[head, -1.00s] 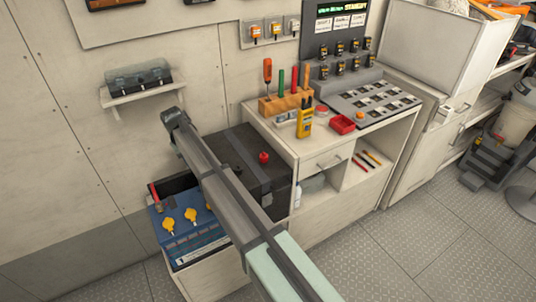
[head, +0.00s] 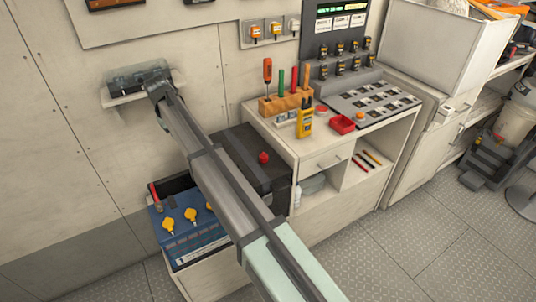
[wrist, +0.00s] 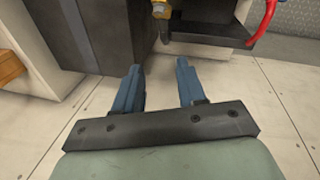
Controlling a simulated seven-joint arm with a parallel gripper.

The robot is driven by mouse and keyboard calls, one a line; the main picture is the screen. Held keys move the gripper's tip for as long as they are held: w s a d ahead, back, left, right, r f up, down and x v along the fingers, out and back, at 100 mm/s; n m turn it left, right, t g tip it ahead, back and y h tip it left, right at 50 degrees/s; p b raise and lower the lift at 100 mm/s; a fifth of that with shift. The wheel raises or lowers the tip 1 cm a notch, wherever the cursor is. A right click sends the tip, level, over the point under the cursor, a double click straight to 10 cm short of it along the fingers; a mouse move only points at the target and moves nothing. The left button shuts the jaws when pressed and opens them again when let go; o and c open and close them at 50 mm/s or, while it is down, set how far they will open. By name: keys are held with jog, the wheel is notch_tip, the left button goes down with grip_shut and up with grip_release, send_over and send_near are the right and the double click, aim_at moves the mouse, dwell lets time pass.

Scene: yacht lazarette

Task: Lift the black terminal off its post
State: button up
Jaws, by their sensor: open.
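In the wrist view my gripper (wrist: 159,84) is open, its two blue-grey fingers apart with nothing between them. A small yellow piece with a dark lower end (wrist: 161,10) shows ahead of the fingertips, cut by the top edge; I cannot tell whether it belongs to the black terminal. In the head view a black box (head: 236,143) with a red cap (head: 263,157) stands behind my arm. I cannot make out the black terminal or its post in the head view; my arm covers part of that area. My gripper's fingers are not visible there.
A blue panel (head: 168,243) with yellow knobs and a red handle-like piece (head: 155,196) are left of my arm. A red cable (wrist: 265,22) curves at the wrist view's upper right.

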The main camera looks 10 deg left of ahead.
jog(key=d+f+t, duration=0.1)
jog(key=d, duration=0.8)
jog(key=w+d+f+t+h, duration=0.1)
jog(key=d+f, duration=0.1)
jog(key=d, duration=0.8)
jog(key=w+d+f+t+h, duration=0.1)
jog(key=d+f, duration=0.1)
jog(key=d, duration=0.7)
jog(key=shift+w+d+f+m, duration=0.1)
jog(key=shift+w+d+m, duration=0.2)
jog(key=shift+d, duration=0.1)
jog(key=shift+w+d+f, duration=0.1)
jog(key=shift+w+d, duration=0.15)
jog(key=shift+d, duration=0.45)
